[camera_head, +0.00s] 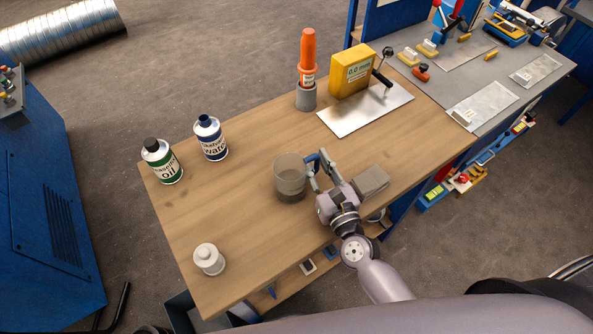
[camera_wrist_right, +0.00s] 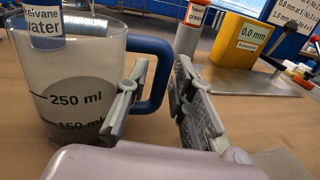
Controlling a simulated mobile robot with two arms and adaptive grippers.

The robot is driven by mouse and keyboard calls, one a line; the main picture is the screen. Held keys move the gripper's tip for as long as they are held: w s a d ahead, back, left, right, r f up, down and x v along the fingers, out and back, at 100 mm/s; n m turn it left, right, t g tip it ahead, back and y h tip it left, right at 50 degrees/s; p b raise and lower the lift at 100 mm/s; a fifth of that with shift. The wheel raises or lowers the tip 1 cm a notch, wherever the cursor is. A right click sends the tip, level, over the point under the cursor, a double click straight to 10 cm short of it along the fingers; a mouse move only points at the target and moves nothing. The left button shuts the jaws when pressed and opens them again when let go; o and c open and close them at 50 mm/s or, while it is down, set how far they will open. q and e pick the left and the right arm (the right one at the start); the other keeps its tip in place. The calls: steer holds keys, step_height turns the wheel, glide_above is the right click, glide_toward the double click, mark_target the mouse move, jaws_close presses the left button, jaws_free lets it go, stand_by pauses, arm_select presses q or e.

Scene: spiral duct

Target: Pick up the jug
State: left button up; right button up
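The jug (camera_head: 291,180) stands upright on the wooden table, clear-walled with a blue handle and dark grey contents. In the right wrist view the jug (camera_wrist_right: 80,85) shows volume marks such as 250 ml, and its handle (camera_wrist_right: 159,70) faces right. My right gripper (camera_head: 321,166) is at the jug's handle side. Its two fingers (camera_wrist_right: 160,95) are spread in the wrist view, with the handle showing between them and a gap to the right finger. I cannot tell if the left finger touches the jug or handle. My left gripper is not in view.
A grey block (camera_head: 371,182) sits right of my gripper. An orange-topped tube (camera_head: 307,65) and yellow gauge (camera_head: 352,72) are behind. Bare tabletop lies left of the jug.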

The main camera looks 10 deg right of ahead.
steer(key=shift+w, duration=0.25)
steer(key=shift+s, duration=0.1)
steer(key=shift+c, duration=0.3)
jaws_close()
